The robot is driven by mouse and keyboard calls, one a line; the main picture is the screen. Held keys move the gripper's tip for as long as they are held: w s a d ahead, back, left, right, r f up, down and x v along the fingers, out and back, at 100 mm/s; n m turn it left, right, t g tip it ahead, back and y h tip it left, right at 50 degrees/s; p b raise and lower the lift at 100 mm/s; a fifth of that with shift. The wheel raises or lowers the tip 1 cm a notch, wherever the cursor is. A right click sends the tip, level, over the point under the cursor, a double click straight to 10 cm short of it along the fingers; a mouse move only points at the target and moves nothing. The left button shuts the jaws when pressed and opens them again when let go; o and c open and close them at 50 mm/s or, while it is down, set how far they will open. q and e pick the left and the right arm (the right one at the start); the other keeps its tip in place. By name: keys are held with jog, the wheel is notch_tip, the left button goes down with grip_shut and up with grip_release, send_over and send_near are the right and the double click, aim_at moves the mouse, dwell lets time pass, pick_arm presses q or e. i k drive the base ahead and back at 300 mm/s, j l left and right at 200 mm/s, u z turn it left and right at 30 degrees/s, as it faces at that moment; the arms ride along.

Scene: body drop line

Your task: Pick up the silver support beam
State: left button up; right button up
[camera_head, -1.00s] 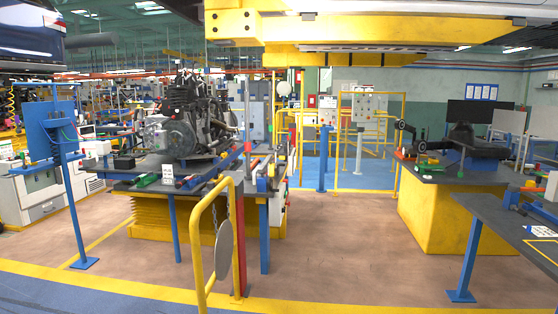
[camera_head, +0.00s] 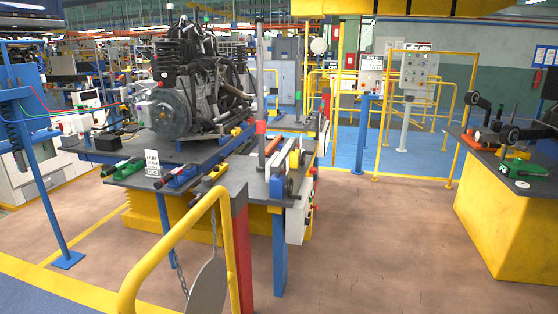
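A tall silver post (camera_head: 260,88), which looks like the silver support beam, stands upright at the right end of the dark-topped workbench (camera_head: 233,172). It has a red band partway up, and its foot is partly hidden among bench fittings. A large engine (camera_head: 200,90) sits on the bench to the left of the post. Neither of my grippers is in view.
A yellow rail (camera_head: 225,230) with a chain and a grey disc (camera_head: 207,290) stands in front of the bench. A blue stand (camera_head: 40,170) is at left. A yellow-based table (camera_head: 500,235) is at right. The brown floor (camera_head: 370,240) between is clear.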

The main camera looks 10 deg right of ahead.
aim_at(277, 164)
jog(key=i+l+z, duration=0.1)
jog(key=i, duration=0.35)
jog(key=i+l+z, duration=0.1)
jog(key=i, duration=0.4)
jog(key=i+l+u, duration=0.5)
jog(key=i+l, duration=0.8)
jog(key=i, duration=0.1)
